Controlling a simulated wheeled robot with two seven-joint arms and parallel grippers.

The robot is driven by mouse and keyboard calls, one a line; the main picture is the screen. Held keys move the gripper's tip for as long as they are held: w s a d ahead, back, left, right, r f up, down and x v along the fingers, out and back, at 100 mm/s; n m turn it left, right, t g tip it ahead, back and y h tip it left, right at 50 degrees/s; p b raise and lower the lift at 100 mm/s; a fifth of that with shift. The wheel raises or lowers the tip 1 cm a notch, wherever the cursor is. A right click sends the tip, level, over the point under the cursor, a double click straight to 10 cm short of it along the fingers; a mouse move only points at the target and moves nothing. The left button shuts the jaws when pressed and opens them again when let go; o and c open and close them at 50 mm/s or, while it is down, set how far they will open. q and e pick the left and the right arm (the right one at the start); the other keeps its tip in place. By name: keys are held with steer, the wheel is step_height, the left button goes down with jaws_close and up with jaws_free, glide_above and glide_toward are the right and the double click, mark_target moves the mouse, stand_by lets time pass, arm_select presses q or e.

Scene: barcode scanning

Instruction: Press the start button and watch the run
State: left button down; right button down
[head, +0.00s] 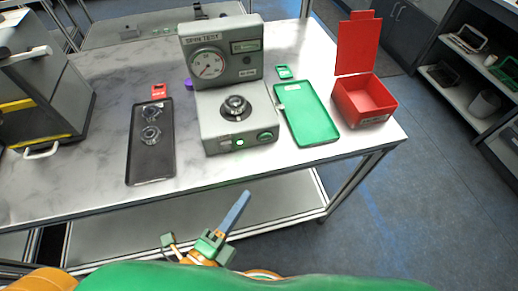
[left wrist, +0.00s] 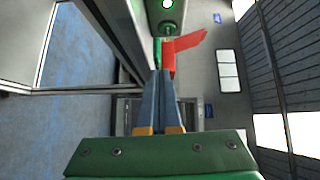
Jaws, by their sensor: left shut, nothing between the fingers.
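The grey test machine (head: 240,119) stands on the marble-look table. Its upright panel reads "SPIN TEST" and carries a round dial (head: 207,64) with a red needle. A dark round part (head: 236,107) sits on its top deck. Its front face has a small bright green button (head: 239,142) and a larger green knob or button (head: 265,136). In the left wrist view, a white-lit round button (left wrist: 167,4) shows at the top edge. My left gripper (head: 246,196) is shut and empty, in front of and below the machine's front, apart from it. Its blue-grey fingers (left wrist: 168,75) lie together.
The table's front edge (head: 100,211) is between my gripper and the machine.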

arm_select(q)
steer(key=shift+d+r+m, duration=0.1)
steer(key=shift+r+m, duration=0.2)
steer(key=shift+r, duration=0.4)
steer(key=shift+w, duration=0.15)
steer(key=p, duration=0.3)
glide_toward(270, 138)
steer(key=d, duration=0.2)
steer(key=w+d, duration=0.1)
steer(key=d, duration=0.1)
steer(key=shift+w+f, duration=0.1)
steer(key=shift+w, duration=0.1)
steer(key=w, duration=0.2)
steer(key=shift+w+a+p, duration=0.3)
steer(key=shift+p, duration=0.05)
steer(key=shift+w+a+f, duration=0.15)
steer(key=shift+w+a, duration=0.15)
steer(key=shift+w, duration=0.3)
